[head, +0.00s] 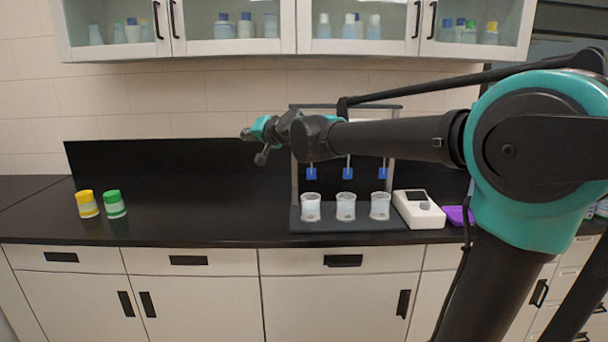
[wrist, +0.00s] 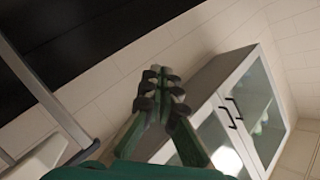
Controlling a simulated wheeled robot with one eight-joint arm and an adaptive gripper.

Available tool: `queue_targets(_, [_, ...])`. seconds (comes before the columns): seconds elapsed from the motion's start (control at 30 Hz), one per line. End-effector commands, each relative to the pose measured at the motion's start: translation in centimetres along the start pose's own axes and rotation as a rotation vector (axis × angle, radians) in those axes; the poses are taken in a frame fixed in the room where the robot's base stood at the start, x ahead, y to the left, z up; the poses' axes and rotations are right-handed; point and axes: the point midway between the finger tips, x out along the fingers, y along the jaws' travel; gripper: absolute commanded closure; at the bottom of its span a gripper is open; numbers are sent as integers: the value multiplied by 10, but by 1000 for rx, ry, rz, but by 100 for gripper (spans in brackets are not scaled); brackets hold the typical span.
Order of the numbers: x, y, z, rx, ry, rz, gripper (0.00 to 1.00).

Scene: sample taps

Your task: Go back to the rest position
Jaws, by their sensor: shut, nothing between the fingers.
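My gripper (head: 254,142) is raised over the counter in the head view, in front of the black backsplash and left of the tap rack (head: 295,185). In the wrist view my gripper (wrist: 160,75) is shut with its fingertips together and holds nothing. The rack has several blue taps (head: 347,173) above three clear cups (head: 345,206), which stand upright on its dark base. A yellow-lidded jar (head: 87,204) and a green-lidded jar (head: 115,204) stand side by side at the left of the counter.
A white device with a dark screen (head: 419,209) stands right of the rack, beside a purple item (head: 458,216). Glass-fronted wall cabinets (head: 230,48) hang above the counter. The black counter (head: 190,220) is clear between the jars and the rack.

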Motion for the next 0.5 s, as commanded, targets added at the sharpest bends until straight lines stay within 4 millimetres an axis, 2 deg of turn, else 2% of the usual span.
queue_targets(0.03, [-14,33,13,-36,-29,40,100])
queue_targets(0.1, [-32,73,33,-85,-77,95,100])
queue_targets(0.27, [-81,161,80,-171,-185,228,100])
queue_targets(0.3, [-94,182,92,-189,-212,264,100])
queue_targets(0.5, [-171,280,154,-250,-348,451,100])
